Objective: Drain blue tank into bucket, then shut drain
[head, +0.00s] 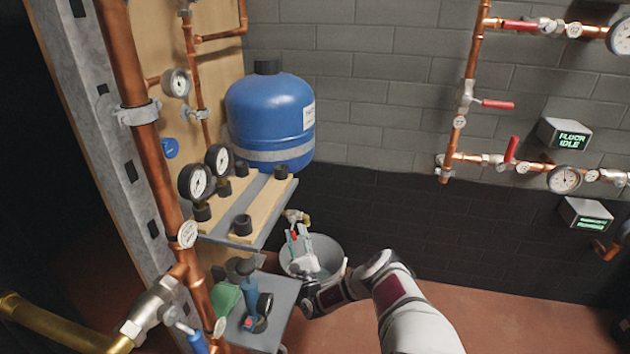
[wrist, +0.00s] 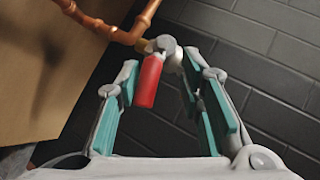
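The blue tank (head: 270,115) stands on a shelf against the wall. Below the shelf is a brass drain valve (head: 297,217) with a red lever. The grey bucket (head: 327,248) stands on the floor under it, partly hidden by my arm. My gripper (head: 301,248) is over the bucket, just below the valve. In the wrist view, my gripper (wrist: 160,85) is open, with the red lever (wrist: 148,82) between its fingertips, closer to the left finger. The lever hangs down from the valve body (wrist: 165,48). I see no clear contact and cannot see any water flow.
Copper pipes, gauges (head: 194,181) and a shelf (head: 250,225) stand close on the left. A lower grey shelf (head: 283,290) holds a blue-handled tool (head: 250,297). More pipes with red-levered valves (head: 497,104) are on the right wall. The floor at right is clear.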

